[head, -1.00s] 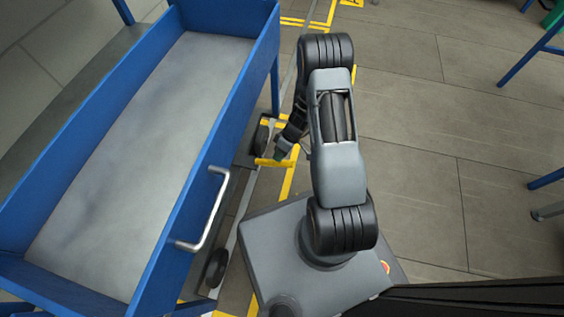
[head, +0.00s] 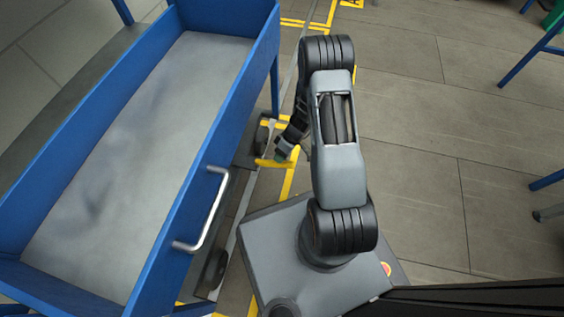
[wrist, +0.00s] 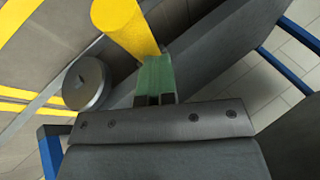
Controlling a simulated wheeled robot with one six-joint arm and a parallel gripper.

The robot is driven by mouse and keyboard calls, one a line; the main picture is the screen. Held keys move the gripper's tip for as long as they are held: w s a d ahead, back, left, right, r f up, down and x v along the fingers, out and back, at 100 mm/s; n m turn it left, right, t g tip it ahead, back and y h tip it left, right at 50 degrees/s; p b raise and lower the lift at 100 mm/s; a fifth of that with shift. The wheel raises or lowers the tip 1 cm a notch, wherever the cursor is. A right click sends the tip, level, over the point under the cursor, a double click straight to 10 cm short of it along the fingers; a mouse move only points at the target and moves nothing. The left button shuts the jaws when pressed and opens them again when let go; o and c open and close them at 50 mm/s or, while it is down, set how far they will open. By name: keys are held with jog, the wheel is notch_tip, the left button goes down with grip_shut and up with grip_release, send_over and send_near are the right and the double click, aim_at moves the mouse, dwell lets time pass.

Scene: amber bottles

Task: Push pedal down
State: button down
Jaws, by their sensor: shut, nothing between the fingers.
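The yellow pedal (head: 270,163) sits low beside a dark wheel of the blue trolley, near the floor. It also shows in the wrist view (wrist: 124,26) as a thick yellow bar at the top. My gripper (head: 281,156) is shut and empty, with green fingertips that also show in the wrist view (wrist: 155,76). The fingertips are right at the pedal's end and overlap it in the picture. I cannot tell for certain whether they press on it. My arm hides part of the area around the pedal.
The blue trolley (head: 200,150) with a bare grey bed stands at left. Its silver handle (head: 212,210) juts out toward my base. A round grey wheel (wrist: 86,82) is left of my fingers in the wrist view. Tiled floor (head: 430,130) is free at right.

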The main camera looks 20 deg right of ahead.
aim_at(284, 165)
jog(key=shift+s+d+f+b, duration=0.1)
jog(key=shift+f+b, duration=0.2)
jog(key=shift+f, duration=0.2)
jog(key=shift+s+d+f+b, duration=0.1)
jog(key=shift+f+b, duration=0.2)
jog(key=shift+f, duration=0.15)
dwell(0.5)
jog(key=shift+s+d+f, duration=0.1)
jog(key=shift+d+f, duration=0.05)
jog(key=shift+f, duration=0.5)
jog(key=shift+s+d+f, duration=0.15)
jog(key=shift+d+f, duration=0.05)
jog(key=shift+f, duration=0.4)
jog(key=shift+s+d+f, duration=0.1)
jog(key=shift+d+f, duration=0.05)
jog(key=shift+f, duration=0.5)
dwell(1.6)
jog(key=shift+r, duration=0.2)
jog(key=shift+w+a+r+p, duration=0.25)
jog(key=shift+r+p, duration=0.35)
jog(key=shift+r, duration=0.5)
jog(key=shift+w+a+r+p, duration=0.3)
jog(key=shift+r+p, duration=0.35)
jog(key=shift+r, duration=0.5)
jog(key=shift+w+a+r+p, duration=0.1)
jog(key=shift+a+r+p, duration=0.4)
jog(key=shift+r, duration=0.6)
jog(key=shift+d, duration=0.15)
